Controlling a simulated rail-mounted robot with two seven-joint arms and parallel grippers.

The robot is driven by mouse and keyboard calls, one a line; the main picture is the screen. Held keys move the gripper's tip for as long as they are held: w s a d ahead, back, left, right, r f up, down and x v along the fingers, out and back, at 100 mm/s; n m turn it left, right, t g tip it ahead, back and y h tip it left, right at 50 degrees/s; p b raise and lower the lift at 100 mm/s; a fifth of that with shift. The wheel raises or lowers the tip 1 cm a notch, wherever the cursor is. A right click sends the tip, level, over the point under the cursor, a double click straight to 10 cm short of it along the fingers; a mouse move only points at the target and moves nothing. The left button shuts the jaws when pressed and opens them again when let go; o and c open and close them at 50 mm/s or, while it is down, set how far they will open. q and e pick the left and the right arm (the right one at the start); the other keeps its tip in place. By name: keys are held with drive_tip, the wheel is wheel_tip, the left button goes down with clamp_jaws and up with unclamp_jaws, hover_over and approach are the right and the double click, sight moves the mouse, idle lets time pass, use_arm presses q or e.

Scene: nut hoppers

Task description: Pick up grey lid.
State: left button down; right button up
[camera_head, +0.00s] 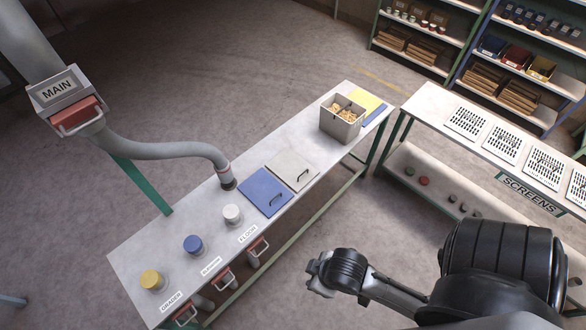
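The grey lid (291,171) lies flat on the long white table, with a dark handle on its right part. A blue lid (264,193) with a dark handle lies right beside it, on the nearer left side. My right gripper (313,275) is at the lower middle, in front of the table and apart from the lid. It is small and seen at an angle, so I cannot tell whether its fingers are open. My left gripper is not in view.
A grey bin of nuts (343,119) stands at the table's far end, by yellow and blue sheets. A grey hose (170,151) ends near the blue lid. White, blue and yellow knobs line the near half. A screens table (425,100) stands right.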

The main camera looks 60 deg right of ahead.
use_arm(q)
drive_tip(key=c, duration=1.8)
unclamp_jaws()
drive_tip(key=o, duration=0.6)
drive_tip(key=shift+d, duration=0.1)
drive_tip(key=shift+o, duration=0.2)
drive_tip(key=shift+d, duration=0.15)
